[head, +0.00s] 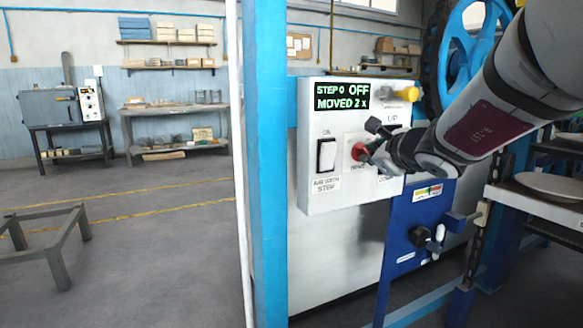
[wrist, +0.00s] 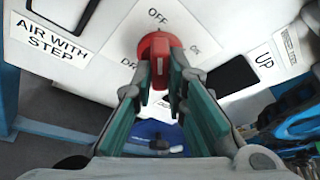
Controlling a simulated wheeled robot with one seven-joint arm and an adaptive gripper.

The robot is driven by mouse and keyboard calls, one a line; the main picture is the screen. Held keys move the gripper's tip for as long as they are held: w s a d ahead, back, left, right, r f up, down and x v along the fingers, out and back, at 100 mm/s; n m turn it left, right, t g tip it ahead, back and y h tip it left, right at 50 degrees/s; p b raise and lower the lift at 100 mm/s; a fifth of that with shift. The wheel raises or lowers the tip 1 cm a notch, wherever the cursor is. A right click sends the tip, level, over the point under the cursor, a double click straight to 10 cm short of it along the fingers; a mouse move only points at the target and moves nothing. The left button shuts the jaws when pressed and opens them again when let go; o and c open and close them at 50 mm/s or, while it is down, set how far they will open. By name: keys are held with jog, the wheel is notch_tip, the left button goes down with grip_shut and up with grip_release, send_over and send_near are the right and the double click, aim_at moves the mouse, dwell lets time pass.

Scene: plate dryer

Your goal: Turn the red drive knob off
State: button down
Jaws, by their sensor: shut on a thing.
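The red drive knob (head: 359,152) is on the front of the white control box (head: 326,197). It also shows in the wrist view (wrist: 157,45), under a label reading OFF, with partly hidden labels to its left and right. My gripper (head: 368,156) reaches in from the right. In the wrist view my gripper (wrist: 161,75) has its two green-padded fingers on either side of the knob's ridge, shut on it. The green display (head: 342,96) reads "STEP 0 OFF" and "MOVED 2 X".
A white rocker switch (head: 326,155) sits left of the knob, above an "AIR WITH STEP" label (wrist: 50,38). A dark switch (wrist: 232,75) is beside the UP label. A blue post (head: 264,160) stands left of the box. Plates (head: 550,184) lie on a rack at right.

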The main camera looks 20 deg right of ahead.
jog(key=shift+n+b, duration=0.3)
jog(key=shift+b, duration=0.35)
jog(key=c, duration=1.6)
grip_release()
jog(key=v, duration=1.2)
jog(key=shift+a+f, duration=0.1)
